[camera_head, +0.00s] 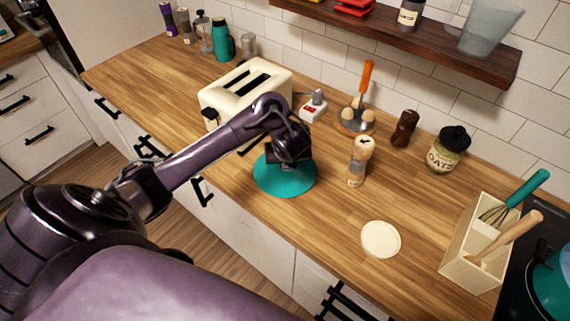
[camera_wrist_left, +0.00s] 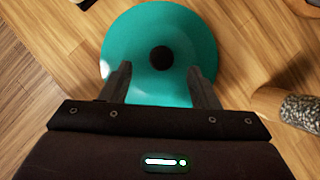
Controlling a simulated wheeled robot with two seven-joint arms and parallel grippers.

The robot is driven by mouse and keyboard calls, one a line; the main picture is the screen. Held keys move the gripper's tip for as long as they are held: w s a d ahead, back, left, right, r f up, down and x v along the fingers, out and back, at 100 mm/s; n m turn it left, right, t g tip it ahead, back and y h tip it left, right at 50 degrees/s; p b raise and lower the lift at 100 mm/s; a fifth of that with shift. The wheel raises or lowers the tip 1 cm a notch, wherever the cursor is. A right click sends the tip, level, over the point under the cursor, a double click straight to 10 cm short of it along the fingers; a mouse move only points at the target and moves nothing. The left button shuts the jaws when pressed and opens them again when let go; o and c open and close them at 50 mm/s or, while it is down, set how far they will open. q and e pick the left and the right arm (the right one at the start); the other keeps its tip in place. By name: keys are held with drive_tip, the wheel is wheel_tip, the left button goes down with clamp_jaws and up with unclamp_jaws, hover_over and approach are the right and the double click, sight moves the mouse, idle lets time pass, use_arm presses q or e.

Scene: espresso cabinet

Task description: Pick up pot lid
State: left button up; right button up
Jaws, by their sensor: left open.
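The pot lid is a round teal disc (camera_head: 272,180) lying on the wooden counter in front of the toaster. In the left wrist view the lid (camera_wrist_left: 185,40) shows a dark round knob (camera_wrist_left: 161,58) at its middle. My left gripper (camera_head: 290,160) is over the lid and hides the knob in the head view. In the left wrist view my left gripper (camera_wrist_left: 160,78) is open, with one finger on each side of the knob's line and the knob slightly beyond the tips. I cannot tell its exact height above the lid. My right gripper is not in view.
A cream toaster (camera_head: 247,88) stands close behind my left arm. A pepper grinder (camera_head: 358,161) stands just right of the lid. A cream round disc (camera_head: 381,239), an oats jar (camera_head: 447,149) and a utensil holder (camera_head: 466,250) are farther right. The counter's front edge is near the lid.

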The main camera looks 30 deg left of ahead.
sight(271, 179)
use_arm(q)
drive_tip(key=shift+b+x, duration=0.55)
drive_tip(key=shift+x, duration=0.45)
drive_tip(key=b+x, duration=0.2)
drive_tip(key=x, duration=0.1)
drive_tip(key=shift+w+f, duration=0.15)
drive_tip(key=shift+f, duration=0.25)
drive_tip(key=shift+w+f, duration=0.1)
drive_tip(key=shift+f, duration=0.05)
drive_tip(key=c, duration=1.1)
drive_tip(key=shift+c, duration=0.4)
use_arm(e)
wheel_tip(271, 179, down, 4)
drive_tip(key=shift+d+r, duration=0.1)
